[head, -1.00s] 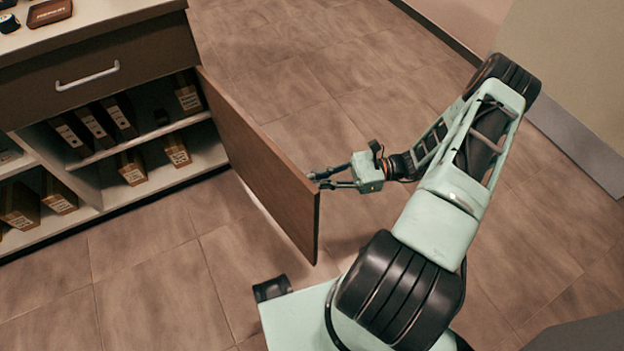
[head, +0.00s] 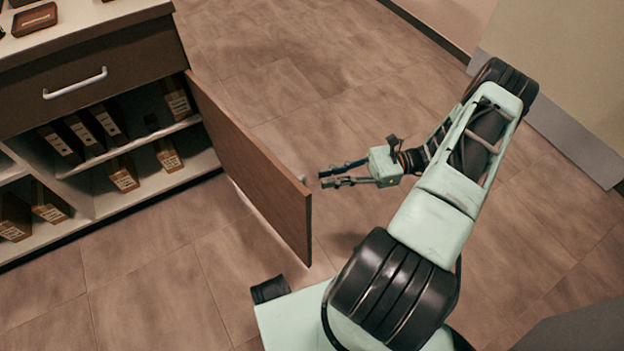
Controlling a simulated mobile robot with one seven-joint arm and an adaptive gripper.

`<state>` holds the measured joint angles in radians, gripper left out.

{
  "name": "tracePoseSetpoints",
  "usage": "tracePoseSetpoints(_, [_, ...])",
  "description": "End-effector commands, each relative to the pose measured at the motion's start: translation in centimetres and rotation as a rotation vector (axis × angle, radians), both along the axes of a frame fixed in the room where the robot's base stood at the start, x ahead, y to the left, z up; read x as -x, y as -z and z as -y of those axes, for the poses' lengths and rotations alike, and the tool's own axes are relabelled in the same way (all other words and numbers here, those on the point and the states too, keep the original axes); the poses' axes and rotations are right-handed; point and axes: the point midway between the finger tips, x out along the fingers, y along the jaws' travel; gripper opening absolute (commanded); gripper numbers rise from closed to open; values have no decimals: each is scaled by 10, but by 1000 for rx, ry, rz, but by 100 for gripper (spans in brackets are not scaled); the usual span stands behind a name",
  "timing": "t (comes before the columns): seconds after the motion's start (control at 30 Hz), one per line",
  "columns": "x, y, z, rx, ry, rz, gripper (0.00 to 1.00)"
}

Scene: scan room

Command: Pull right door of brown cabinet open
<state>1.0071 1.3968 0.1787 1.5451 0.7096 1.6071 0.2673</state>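The brown cabinet (head: 100,60) stands at the left, with a dark drawer front under its top. Its right door (head: 255,165) is swung wide open and sticks out from the cabinet's right end into the room. A bit of the light door handle (head: 303,179) shows past the door's free edge, on its far face; the rest of it is hidden. My gripper (head: 322,178) is just right of that edge, fingers pointing at it. The two fingers are apart with a gap between them, and nothing is held. A small gap shows between fingertips and door.
The open shelves hold black binders (head: 85,133) and brown boxes (head: 122,172). A brown tray (head: 34,19) lies on the countertop (head: 90,25). The tiled floor (head: 150,270) in front of the cabinet and behind the door is clear. A wall stands at the upper right.

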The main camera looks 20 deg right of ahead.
Motion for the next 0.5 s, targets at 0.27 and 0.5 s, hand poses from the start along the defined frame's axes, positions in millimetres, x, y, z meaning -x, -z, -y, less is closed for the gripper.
tracePoseSetpoints(0.27, [6, 0, 44, 0, 0, -1, 15])
tracePoseSetpoints(0.5, [8, 0, 53, -1, -1, -2, 15])
